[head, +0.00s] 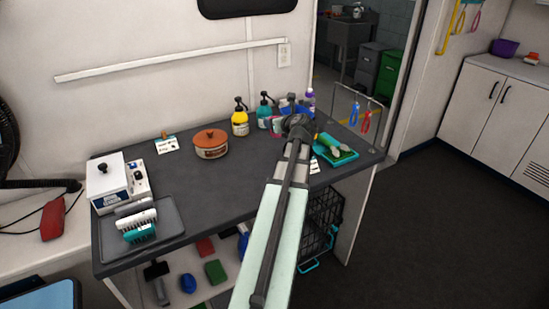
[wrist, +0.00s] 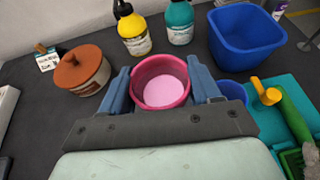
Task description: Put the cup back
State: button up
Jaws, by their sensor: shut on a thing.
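A pink-red cup (wrist: 160,62) with pale pink contents sits between the two blue fingers of my gripper (wrist: 160,84) in the wrist view. The fingers are shut on its sides, and it looks upright. In the head view my gripper (head: 292,124) is over the far right part of the dark table, and only a pink bit of the cup (head: 275,128) shows beside it. I cannot tell whether the cup's base touches the table. A blue cup (wrist: 233,91) is partly hidden behind the right finger.
A lidded brown pot (wrist: 82,74) stands left of my gripper. Yellow (wrist: 133,33) and teal (wrist: 179,24) bottles and a blue tub (wrist: 245,40) stand behind. A teal tray (wrist: 277,122) with a green-handled tool is close on the right. The table's middle (head: 205,185) is clear.

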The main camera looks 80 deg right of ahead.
jog(key=shift+w+a+n+t+y, duration=0.2)
jog(key=shift+w+n+t+y, duration=0.1)
jog(key=shift+n, duration=0.1)
jog(key=shift+a+f, duration=0.1)
jog(key=shift+f, duration=4.8)
jog(key=shift+f, duration=0.15)
jog(key=o, duration=1.1)
jog(key=shift+r, duration=0.2)
jog(key=v, duration=1.2)
